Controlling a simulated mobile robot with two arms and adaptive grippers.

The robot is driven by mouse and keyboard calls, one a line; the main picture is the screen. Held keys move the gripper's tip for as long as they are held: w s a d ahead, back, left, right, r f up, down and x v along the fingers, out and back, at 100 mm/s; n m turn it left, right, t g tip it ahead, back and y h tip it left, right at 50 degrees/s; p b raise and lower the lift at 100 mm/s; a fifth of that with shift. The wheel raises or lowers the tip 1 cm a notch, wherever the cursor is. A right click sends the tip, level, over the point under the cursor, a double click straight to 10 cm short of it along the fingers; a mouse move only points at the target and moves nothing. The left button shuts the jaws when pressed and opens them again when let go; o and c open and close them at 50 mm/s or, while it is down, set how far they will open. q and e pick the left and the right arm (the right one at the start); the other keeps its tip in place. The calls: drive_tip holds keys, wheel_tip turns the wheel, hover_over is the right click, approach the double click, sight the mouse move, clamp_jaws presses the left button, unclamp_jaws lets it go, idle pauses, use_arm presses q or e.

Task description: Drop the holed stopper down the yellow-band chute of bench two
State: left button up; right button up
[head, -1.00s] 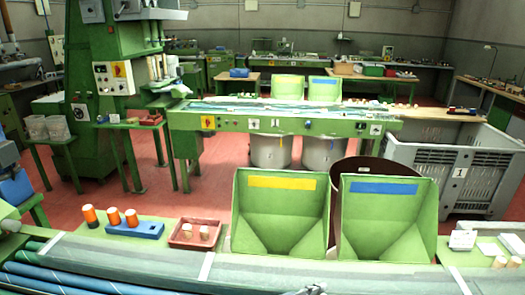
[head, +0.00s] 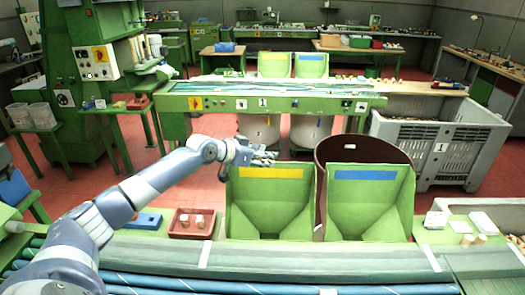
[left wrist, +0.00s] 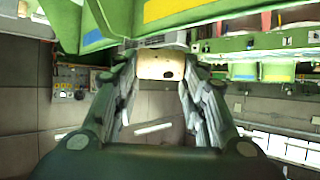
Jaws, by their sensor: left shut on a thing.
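A pale cork stopper with a dark hole (left wrist: 160,64) is between the fingers of my left gripper (left wrist: 158,80) in the left wrist view. My left gripper (head: 268,157) is at the upper left rim of the near yellow-band chute (head: 262,208) in the head view, above or just behind its yellow band (head: 271,173). The stopper is too small to make out there. The chute is green with a sloped open hopper. My right gripper is not in view.
A blue-band chute (head: 365,207) stands just right of the yellow-band one. A red tray (head: 181,226) with stoppers is at the left. Two more chutes (head: 274,65) stand on the farther bench. A grey crate (head: 400,135) and a brown drum (head: 335,148) stand behind.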

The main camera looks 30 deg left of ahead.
use_arm(q)
drive_tip(key=shift+a, duration=0.15)
drive_tip(key=shift+f+b, duration=0.25)
drive_tip(key=shift+b, duration=0.05)
wheel_tip(320, 180, down, 5)
drive_tip(key=b, duration=0.4)
drive_tip(key=shift+f, duration=0.2)
drive_tip(key=o, duration=0.8)
drive_tip(key=shift+c, duration=0.2)
